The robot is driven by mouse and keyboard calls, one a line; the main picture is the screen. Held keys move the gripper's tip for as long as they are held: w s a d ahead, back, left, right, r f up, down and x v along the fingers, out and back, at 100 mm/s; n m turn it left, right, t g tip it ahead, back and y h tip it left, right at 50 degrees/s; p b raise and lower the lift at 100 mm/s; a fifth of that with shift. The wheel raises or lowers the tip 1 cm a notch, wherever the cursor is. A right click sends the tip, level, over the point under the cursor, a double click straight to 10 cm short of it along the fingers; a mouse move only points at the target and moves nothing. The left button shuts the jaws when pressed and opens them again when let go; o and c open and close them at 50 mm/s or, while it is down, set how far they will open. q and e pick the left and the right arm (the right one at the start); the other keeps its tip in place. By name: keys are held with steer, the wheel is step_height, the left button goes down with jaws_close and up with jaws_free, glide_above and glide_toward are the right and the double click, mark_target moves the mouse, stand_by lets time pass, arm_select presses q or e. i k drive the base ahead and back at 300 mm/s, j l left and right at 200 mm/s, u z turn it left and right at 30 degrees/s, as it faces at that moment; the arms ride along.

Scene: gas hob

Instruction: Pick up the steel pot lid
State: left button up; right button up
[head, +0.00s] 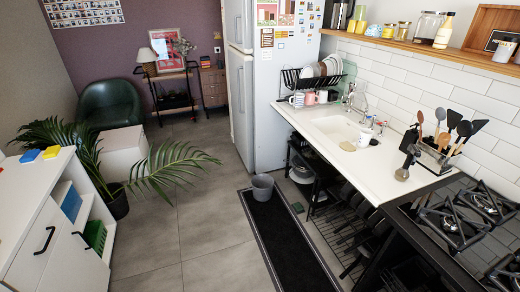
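I see no steel pot lid in the head view. The black gas hob (447,269) is at the lower right, cut off by the frame edge, with several dark burners and pan supports on it. No pot or lid shows on its visible part. Neither of my grippers is in the head view.
A utensil rack (432,157) with several spoons and spatulas stands behind the hob. The white counter (372,168) holds a sink, mugs and a dish rack (310,82). A grey bucket (263,187) stands on the black runner (283,240). Grey floor (205,225) is clear left of it.

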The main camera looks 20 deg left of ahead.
mark_target(308, 152)
steer(key=u, duration=0.2)
steer(key=i+j+u, duration=0.4)
steer(key=i+u, duration=0.15)
steer(key=i, duration=0.2)
steer(key=i+j+u, duration=0.1)
steer(key=i+u, duration=0.2)
steer(key=i+j+z, duration=0.15)
steer(key=i, duration=0.4)
steer(key=i+j+z, duration=0.15)
steer(key=i, duration=0.4)
steer(key=i+j+z, duration=0.15)
steer(key=i, duration=0.4)
steer(key=i+j+z, duration=0.15)
steer(key=i+j, duration=0.3)
